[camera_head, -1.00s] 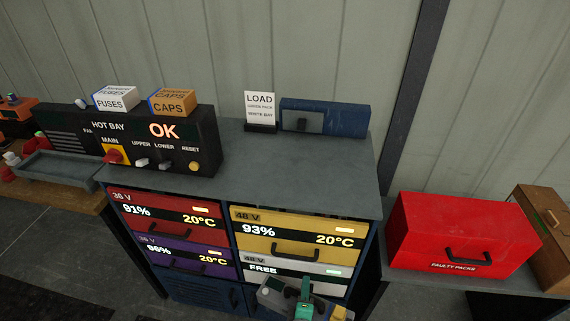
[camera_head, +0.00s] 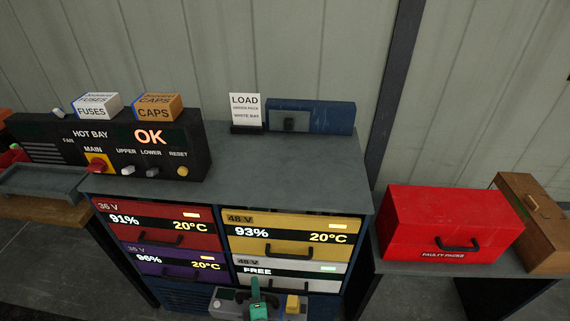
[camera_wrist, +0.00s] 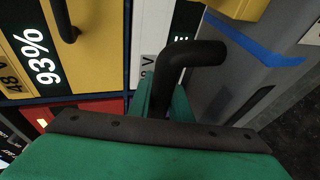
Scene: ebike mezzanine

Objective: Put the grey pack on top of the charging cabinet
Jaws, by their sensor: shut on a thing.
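The charging cabinet (camera_head: 285,165) has a flat grey top with a broad bare middle. Its front shows red, purple and yellow packs and a white bay (camera_head: 318,272) marked FREE. My gripper (camera_head: 257,288), with green fingers, is low in front of the cabinet, below its top. It is shut on the dark handle of the grey pack (camera_head: 228,303). The pack has a yellow block on its right and is cut off by the lower picture edge. In the wrist view the pack's handle (camera_wrist: 188,58) rises between the green fingers (camera_wrist: 162,100), beside the pack's grey body (camera_wrist: 228,75).
A black HOT BAY panel (camera_head: 60,152) reading OK covers the top's left, with FUSES (camera_head: 98,105) and CAPS (camera_head: 158,107) boxes on it. A LOAD sign (camera_head: 246,110) and blue case (camera_head: 325,116) stand at the back. A red FAULTY PACKS box (camera_head: 440,215) is right.

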